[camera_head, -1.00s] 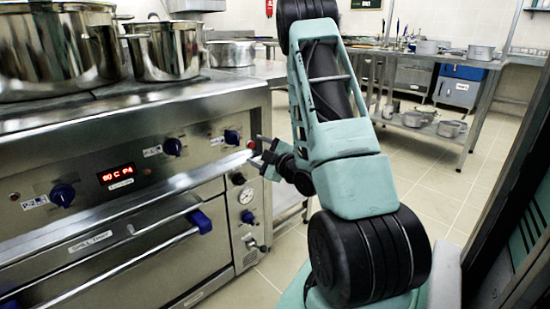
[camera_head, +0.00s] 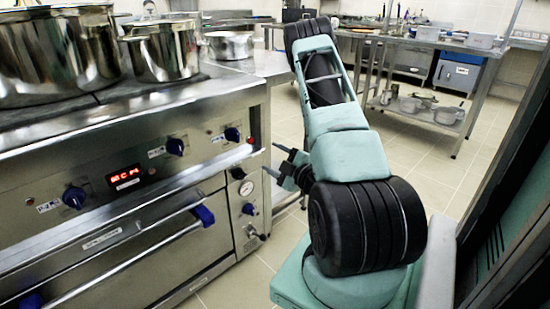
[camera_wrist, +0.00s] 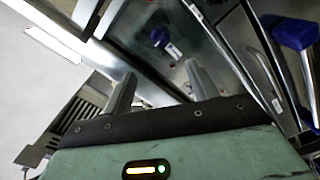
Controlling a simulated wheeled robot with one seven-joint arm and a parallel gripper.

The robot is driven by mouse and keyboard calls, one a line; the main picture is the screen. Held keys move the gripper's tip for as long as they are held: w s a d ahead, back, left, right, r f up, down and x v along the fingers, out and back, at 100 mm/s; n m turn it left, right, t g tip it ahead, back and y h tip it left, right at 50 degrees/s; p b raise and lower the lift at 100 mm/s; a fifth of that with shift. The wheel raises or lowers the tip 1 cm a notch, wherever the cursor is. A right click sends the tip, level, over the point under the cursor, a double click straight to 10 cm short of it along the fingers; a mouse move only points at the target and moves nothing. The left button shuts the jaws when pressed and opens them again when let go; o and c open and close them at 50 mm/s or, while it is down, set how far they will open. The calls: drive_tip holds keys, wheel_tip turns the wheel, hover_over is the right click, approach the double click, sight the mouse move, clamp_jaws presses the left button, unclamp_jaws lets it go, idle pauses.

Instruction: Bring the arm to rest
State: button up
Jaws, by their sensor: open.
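My gripper (camera_head: 278,160) is open and empty, held in front of the right end of the stove's front panel, partly hidden behind my arm. In the wrist view its two fingers (camera_wrist: 158,88) stand apart with nothing between them. Beyond them are the stove front and a blue knob (camera_wrist: 160,37). My arm is folded, with its elbow raised toward the back of the room.
The steel stove (camera_head: 110,210) fills the left, with an oven handle (camera_head: 130,262), blue knobs and a red display. Shiny pots (camera_head: 165,50) stand on top. A dark frame (camera_head: 510,200) is close on the right. Tiled floor (camera_head: 440,165) is open beyond my arm.

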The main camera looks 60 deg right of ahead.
drive_tip(key=shift+w, duration=0.15)
drive_tip(key=w+a+g+y, duration=0.5)
drive_tip(key=w+a, duration=0.7)
drive_tip(key=a, duration=0.4)
drive_tip(key=s+a+r+g+y, duration=0.1)
drive_tip(key=s+a+g, duration=0.15)
drive_tip(key=a, duration=0.55)
drive_tip(key=s+a+r+g, duration=0.1)
drive_tip(key=a+r+g, duration=0.15)
drive_tip(key=a, duration=0.55)
drive_tip(key=s+a+r+g, duration=0.2)
drive_tip(key=s+a, duration=0.2)
drive_tip(key=s, duration=0.4)
drive_tip(key=s+a+r+g+h, duration=0.1)
drive_tip(key=s+a+r+g, duration=0.15)
drive_tip(key=s+a, duration=0.35)
drive_tip(key=s+a+r+g, duration=0.2)
drive_tip(key=s+a+g, duration=0.1)
drive_tip(key=s, duration=0.6)
wheel_tip(320, 180, up, 24)
drive_tip(key=p, duration=2.4)
drive_tip(key=shift+w+m+p, duration=0.35)
drive_tip(key=shift+m+p, duration=0.05)
